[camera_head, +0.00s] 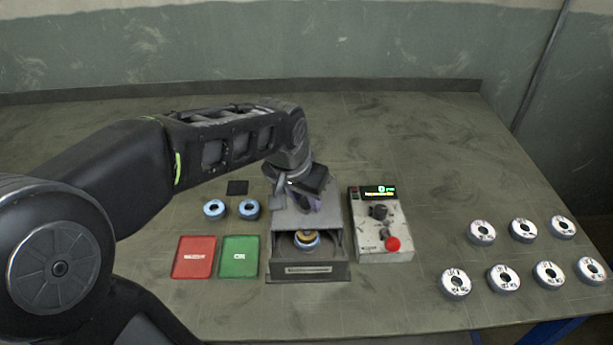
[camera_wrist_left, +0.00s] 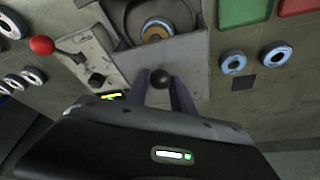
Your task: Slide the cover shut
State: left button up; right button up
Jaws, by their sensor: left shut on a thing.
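The grey metal box (camera_head: 339,243) stands at the middle of the table, with its front part uncovered. A flap disc (camera_head: 306,238) with a blue rim and tan centre lies inside; it also shows in the left wrist view (camera_wrist_left: 157,30). The flat grey cover (camera_head: 291,217) lies over the rear part of the box. My left gripper (camera_head: 312,206) is over the cover's rear. In the left wrist view its fingers (camera_wrist_left: 161,84) are shut on the cover's dark round knob (camera_wrist_left: 160,79). My right gripper is not in view.
A control unit (camera_head: 370,229) with a red knob stands right of the box. A green tray (camera_head: 239,257) and a red tray (camera_head: 194,257) lie left, with two blue-rimmed discs (camera_head: 214,209) behind them. Several white-topped discs (camera_head: 503,279) lie at the right.

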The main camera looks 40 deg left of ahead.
pick_arm(q)
jog(key=shift+s+d, duration=1)
jog(key=shift+s, duration=0.3)
jog(key=shift+s+d, duration=0.95)
jog(key=shift+s, duration=0.35)
jog(key=o, duration=1)
jog(key=shift+r, duration=0.15)
notch_tip(320, 180, up, 8)
jog(key=p, duration=0.5)
